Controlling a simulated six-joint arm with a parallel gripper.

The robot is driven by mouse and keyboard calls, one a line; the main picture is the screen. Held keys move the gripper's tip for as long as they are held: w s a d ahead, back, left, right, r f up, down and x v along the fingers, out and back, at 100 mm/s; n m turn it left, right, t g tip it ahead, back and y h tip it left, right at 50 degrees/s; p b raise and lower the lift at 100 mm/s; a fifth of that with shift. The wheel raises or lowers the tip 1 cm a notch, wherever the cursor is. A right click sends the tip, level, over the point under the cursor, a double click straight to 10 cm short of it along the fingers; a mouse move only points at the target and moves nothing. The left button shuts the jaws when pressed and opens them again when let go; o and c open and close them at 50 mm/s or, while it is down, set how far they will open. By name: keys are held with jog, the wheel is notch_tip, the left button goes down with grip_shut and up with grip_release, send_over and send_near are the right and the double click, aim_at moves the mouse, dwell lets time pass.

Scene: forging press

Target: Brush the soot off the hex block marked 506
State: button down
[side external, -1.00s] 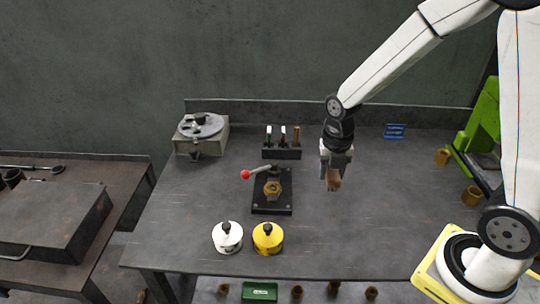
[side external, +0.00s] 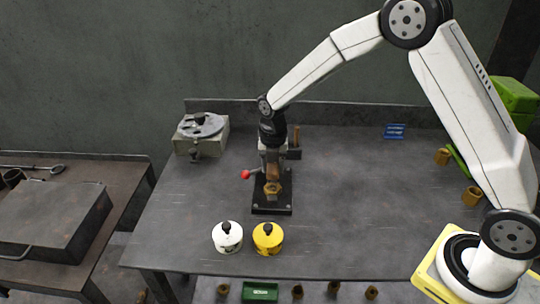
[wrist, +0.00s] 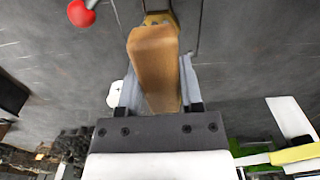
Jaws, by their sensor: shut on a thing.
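My gripper (side external: 272,168) is shut on a wooden-handled tool, which looks like the brush (side external: 273,174). In the wrist view the brush (wrist: 155,65) is a brown wooden block between the two fingers, and its bristles are hidden. A brass-coloured hex block (side external: 272,189) sits in the dark fixture (side external: 271,208) on the table. The brush is directly above this block, and I cannot tell whether they touch. The block's edge (wrist: 158,18) shows past the brush in the wrist view. No number or soot is readable.
The fixture's lever has a red knob (side external: 245,174) close to the left of my gripper. White (side external: 227,238) and yellow (side external: 268,239) lidded pots stand in front. A grey machine (side external: 200,135) stands at back left. Brown blocks (side external: 442,156) stand at right. The table's centre right is clear.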

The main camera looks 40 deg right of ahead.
aim_at(273, 191)
jog(key=shift+f, duration=0.1)
jog(key=shift+f, duration=1.9)
jog(key=shift+f, duration=0.5)
jog(key=shift+s+a, duration=0.1)
jog(key=shift+s, duration=0.05)
jog(key=shift+s+a, duration=0.5)
jog(key=shift+w+d, duration=0.1)
dwell(0.5)
jog(key=shift+w+d+f, duration=0.15)
jog(key=shift+w+d, duration=0.95)
jog(key=shift+d, duration=0.1)
jog(key=shift+s+a, duration=0.1)
